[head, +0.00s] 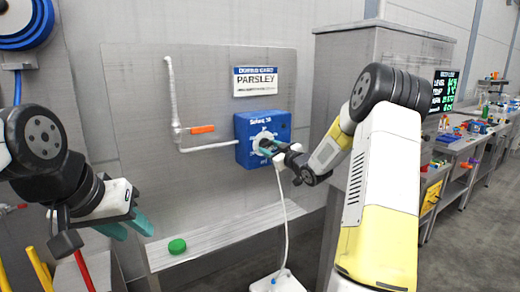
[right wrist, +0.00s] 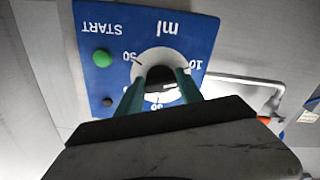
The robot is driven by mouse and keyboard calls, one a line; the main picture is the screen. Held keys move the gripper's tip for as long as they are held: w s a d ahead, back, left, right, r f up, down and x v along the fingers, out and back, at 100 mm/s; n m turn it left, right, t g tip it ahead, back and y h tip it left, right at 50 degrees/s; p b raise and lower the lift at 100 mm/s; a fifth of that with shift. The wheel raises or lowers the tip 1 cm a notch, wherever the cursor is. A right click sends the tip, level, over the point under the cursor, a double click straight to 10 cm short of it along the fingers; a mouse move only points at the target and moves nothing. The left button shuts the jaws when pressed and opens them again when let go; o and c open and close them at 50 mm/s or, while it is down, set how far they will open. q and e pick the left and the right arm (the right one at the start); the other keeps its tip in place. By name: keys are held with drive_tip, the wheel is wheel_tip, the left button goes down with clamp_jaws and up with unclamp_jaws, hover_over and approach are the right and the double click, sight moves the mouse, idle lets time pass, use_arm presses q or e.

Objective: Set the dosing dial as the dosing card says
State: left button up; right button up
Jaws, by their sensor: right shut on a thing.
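The dosing unit (head: 252,128) is a blue box on the grey wall panel. Its dial knob (right wrist: 160,77) is dark and sits on a white round scale, with a green START button (right wrist: 102,57) on the same face. My right gripper (right wrist: 160,92) is shut on the knob; it also shows in the head view (head: 268,147). The dosing card (head: 255,81) hangs above the unit and reads PARSLEY; its smaller line is too small to read. My left gripper (head: 130,228) is open and empty at the lower left, away from the unit. The dial's exact setting is unclear.
A white pipe with an orange handle (head: 202,129) runs left of the unit. A green round object (head: 177,246) lies on the grey ledge (head: 215,235) below. A white hose drops to a white container (head: 277,282). A screen (head: 444,90) stands at right.

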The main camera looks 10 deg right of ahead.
drive_tip(key=shift+s+a+m, duration=0.1)
drive_tip(key=shift+m, duration=2.35)
drive_tip(key=shift+a+m, duration=0.1)
drive_tip(key=shift+m, duration=2.35)
drive_tip(key=o, duration=1.4)
drive_tip(key=shift+s, duration=0.1)
drive_tip(key=v, duration=0.7)
drive_tip(key=shift+s+d, duration=0.15)
drive_tip(key=shift+s, duration=0.15)
